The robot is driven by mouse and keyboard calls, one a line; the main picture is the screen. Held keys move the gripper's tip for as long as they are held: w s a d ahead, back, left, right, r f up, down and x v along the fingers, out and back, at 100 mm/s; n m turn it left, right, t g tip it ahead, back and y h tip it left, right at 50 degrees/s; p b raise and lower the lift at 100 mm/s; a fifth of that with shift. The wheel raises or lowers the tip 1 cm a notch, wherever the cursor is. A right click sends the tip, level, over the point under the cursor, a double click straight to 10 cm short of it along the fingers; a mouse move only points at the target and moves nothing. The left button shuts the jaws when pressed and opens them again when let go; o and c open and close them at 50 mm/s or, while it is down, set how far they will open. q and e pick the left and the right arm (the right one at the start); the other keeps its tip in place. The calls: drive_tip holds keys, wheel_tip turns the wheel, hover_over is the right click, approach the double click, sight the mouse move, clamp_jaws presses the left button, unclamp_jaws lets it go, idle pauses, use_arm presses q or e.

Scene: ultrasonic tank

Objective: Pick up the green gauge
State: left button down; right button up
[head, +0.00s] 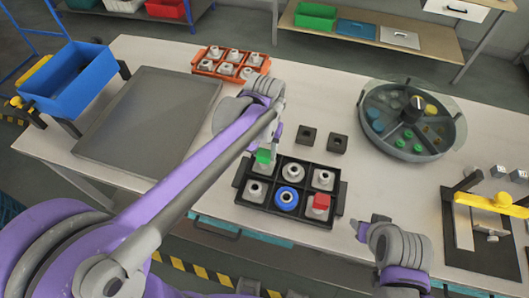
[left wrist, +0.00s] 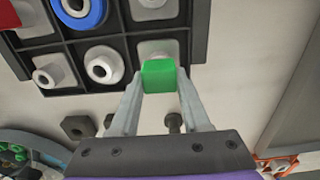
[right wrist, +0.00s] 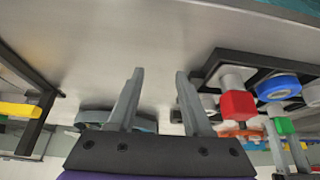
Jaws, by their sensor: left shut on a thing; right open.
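The green gauge (head: 263,156) is at the far left compartment of the black divided tray (head: 238,180). My left gripper (head: 272,142) is shut on it, with a finger on each side of the green block (left wrist: 160,77). A pale grey part shows beneath the green block; I cannot tell whether the gauge is clear of the compartment floor. My right gripper (right wrist: 155,95) is open and empty. It is to the right of the tray, and it also shows in the head view (head: 368,225).
The tray also holds a red-topped piece (head: 318,203), a blue ring (head: 287,198) and several grey fittings. Two dark square blocks (head: 307,135) (head: 338,143) stand behind it. A round dish (head: 375,130) is at right, an orange rack (head: 207,67) behind, a grey plate (head: 150,115) left.

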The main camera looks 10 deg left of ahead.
sight(265, 151)
use_arm(q)
wheel_tip(265, 151, up, 10)
drive_tip(key=shift+f, duration=0.1)
idle(0.4)
idle(0.8)
